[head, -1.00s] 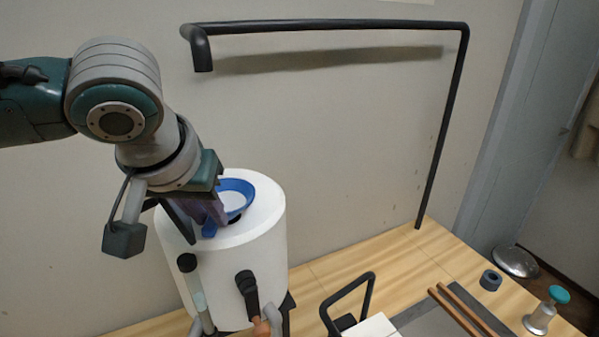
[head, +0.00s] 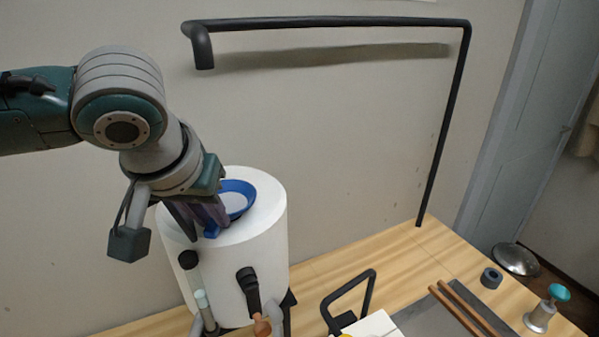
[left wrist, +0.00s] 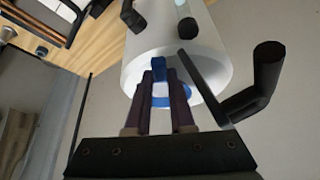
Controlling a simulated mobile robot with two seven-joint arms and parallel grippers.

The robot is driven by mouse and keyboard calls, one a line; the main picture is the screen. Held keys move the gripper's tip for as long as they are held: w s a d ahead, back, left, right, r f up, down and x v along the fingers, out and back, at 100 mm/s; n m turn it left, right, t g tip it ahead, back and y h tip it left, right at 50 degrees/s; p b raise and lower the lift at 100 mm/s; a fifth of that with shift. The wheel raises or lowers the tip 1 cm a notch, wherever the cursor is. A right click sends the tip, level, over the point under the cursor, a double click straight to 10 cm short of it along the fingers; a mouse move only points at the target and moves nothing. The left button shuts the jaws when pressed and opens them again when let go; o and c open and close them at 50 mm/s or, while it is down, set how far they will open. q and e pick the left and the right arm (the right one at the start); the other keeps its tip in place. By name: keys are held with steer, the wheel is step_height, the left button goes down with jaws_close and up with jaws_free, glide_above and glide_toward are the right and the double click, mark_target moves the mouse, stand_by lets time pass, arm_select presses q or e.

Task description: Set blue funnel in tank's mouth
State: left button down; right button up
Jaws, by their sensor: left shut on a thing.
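The blue funnel (head: 238,186) is at the top of the white tank (head: 262,262), rim up, with a pale inside. My left gripper (head: 212,213) is shut on it at its left side. In the left wrist view the dark purple fingers (left wrist: 161,88) close around a blue tab of the funnel (left wrist: 160,67), in front of the tank's white top (left wrist: 212,84). The tank's mouth is hidden behind the funnel and fingers. I cannot tell whether the spout is inside it. My right gripper is not in view.
A black pipe (head: 330,24) arches above and behind the tank. A black tap (head: 247,284) and a sight tube (head: 203,305) stick out of the tank's front. A black loop handle (head: 350,300), wooden sticks (head: 466,308) and a grey ring (head: 491,278) lie to the right.

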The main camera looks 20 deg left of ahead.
arm_select(q)
steer(key=c, duration=0.7)
jaws_free()
steer(key=b+v, duration=0.2)
steer(key=v, duration=0.8)
